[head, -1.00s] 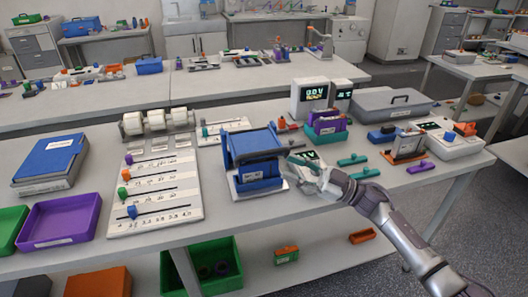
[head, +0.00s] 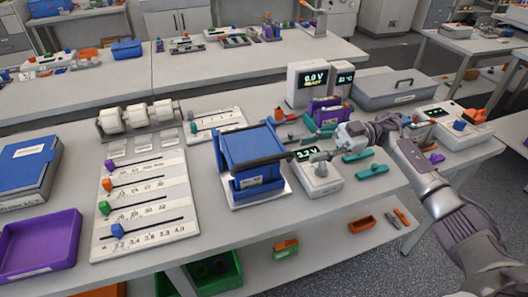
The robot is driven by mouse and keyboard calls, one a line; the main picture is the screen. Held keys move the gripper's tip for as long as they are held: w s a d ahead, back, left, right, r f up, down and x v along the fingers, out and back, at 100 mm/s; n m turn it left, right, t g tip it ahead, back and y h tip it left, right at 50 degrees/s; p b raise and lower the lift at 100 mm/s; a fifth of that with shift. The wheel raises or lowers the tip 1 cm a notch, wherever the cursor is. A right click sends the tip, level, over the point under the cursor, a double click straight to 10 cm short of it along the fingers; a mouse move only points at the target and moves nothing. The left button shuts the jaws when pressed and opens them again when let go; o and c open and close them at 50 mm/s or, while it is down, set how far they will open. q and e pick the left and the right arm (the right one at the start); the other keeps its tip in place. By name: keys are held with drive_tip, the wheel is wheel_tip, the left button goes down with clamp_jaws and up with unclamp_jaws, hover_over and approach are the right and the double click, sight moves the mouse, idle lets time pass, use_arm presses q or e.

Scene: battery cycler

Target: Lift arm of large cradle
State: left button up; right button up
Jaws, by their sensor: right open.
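The large cradle (head: 228,146) is a blue block-shaped holder on a white base plate, at the middle of the bench. A dark bar, which looks like its arm (head: 262,162), runs low across its front and sticks out to the right. My right gripper (head: 318,156) is open, just right of the bar's end, above a white meter (head: 319,182) with a green display. I cannot tell whether a fingertip touches the bar. My left gripper is not in view.
A slider board (head: 146,205) lies left of the cradle, with a roller rack (head: 138,118) behind it. Green clips (head: 365,170) lie right of the meter. White display units (head: 306,82) and a grey case (head: 388,90) stand behind. Bare bench lies in front of the cradle.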

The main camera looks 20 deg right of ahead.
sight(266, 157)
drive_tip(key=a, duration=0.2)
drive_tip(key=a+p, duration=0.1)
drive_tip(key=a, duration=0.1)
drive_tip(key=a+p, duration=0.1)
drive_tip(key=a, duration=0.1)
drive_tip(key=shift+s+r, duration=0.25)
drive_tip(key=a+p, duration=0.1)
drive_tip(key=a, duration=0.4)
drive_tip(key=shift+a+f+p, duration=0.15)
drive_tip(key=shift+a+p, duration=0.25)
drive_tip(key=shift+a, duration=0.15)
drive_tip(key=shift+f, duration=0.1)
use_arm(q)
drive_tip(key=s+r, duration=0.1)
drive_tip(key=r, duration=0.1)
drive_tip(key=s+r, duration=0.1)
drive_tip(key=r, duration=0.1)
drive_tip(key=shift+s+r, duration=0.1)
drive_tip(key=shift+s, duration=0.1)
use_arm(e)
clamp_jaws()
